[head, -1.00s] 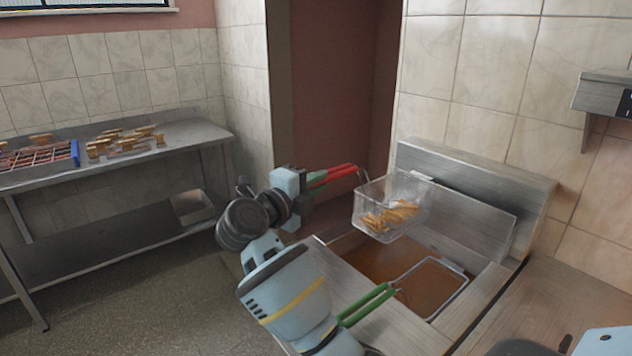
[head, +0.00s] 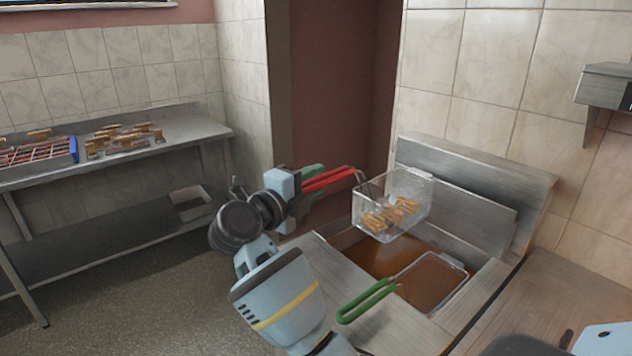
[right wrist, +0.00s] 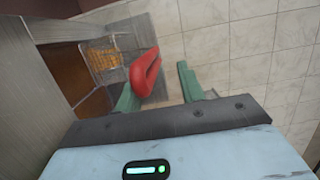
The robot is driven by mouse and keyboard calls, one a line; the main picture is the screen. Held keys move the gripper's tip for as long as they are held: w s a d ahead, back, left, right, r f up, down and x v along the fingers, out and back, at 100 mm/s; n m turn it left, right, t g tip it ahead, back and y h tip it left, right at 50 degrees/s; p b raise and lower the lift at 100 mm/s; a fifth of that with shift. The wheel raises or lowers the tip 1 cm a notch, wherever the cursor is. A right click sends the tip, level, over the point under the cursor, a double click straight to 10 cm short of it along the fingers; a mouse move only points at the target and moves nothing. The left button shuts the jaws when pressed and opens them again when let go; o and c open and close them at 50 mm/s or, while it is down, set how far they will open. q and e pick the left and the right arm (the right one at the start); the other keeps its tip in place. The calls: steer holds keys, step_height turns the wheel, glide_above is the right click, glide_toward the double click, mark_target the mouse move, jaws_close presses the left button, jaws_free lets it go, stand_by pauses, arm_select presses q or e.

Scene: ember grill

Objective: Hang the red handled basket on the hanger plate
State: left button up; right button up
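The red handled basket (head: 371,226) is a wire basket with fries in it, above the oil of the fryer. Its back rim meets the upright metal hanger plate (head: 470,208) at the plate's left end; I cannot tell if it is hooked there. Its red handle (head: 328,179) points left to my right gripper (head: 312,182). In the right wrist view the green fingers (right wrist: 158,88) stand apart. The red handle (right wrist: 146,72) lies beside the left finger, with a gap to the other finger. My left gripper is not in view.
A metal table (head: 190,130) with food pieces and a blue-edged rack stands at left. A wall unit (head: 604,88) juts out at right.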

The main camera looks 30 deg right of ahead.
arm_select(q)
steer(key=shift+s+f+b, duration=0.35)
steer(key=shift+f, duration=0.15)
arm_select(e)
steer(key=v, duration=0.6)
steer(key=shift+a, duration=0.25)
